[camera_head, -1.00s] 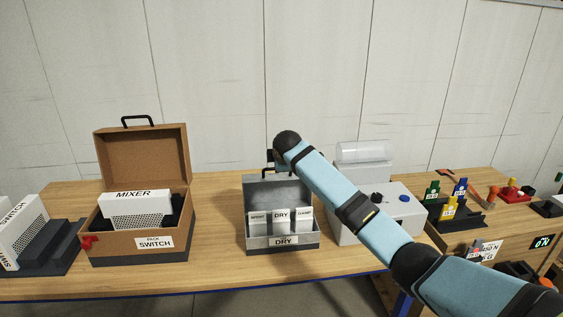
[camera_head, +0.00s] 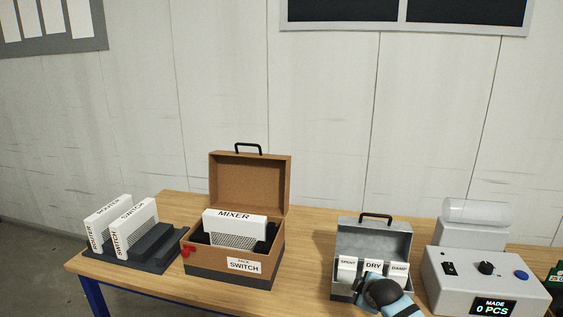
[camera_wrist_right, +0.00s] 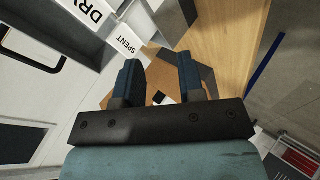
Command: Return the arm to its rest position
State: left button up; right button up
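My right arm (camera_head: 388,293) shows at the bottom of the head view, in front of the grey DRY case, partly covering its front. My left arm and left gripper are not in view.
The open grey case (camera_head: 402,243) holds SPENT, DRY and DAMP cards. A dark rack (camera_head: 152,246) with white units stands at left. A grey counter machine (camera_head: 455,283) stands at right. Bare tabletop (camera_head: 307,240) lies between the cases.

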jog(key=s+a+f+m+y, duration=0.1)
jog(key=s+a+f+m, duration=0.1)
jog(key=s+f, duration=0.55)
jog(key=s+a+f+m+y, duration=0.15)
jog(key=s+f, duration=0.25)
jog(key=s, duration=0.7)
jog(key=s+f+m+t, duration=0.1)
jog(key=s+m, duration=0.5)
jog(key=s, duration=1.6)
jog(key=shift+s+a+f, duration=0.15)
jog(key=shift+s+f, duration=0.1)
jog(key=shift+f, duration=0.05)
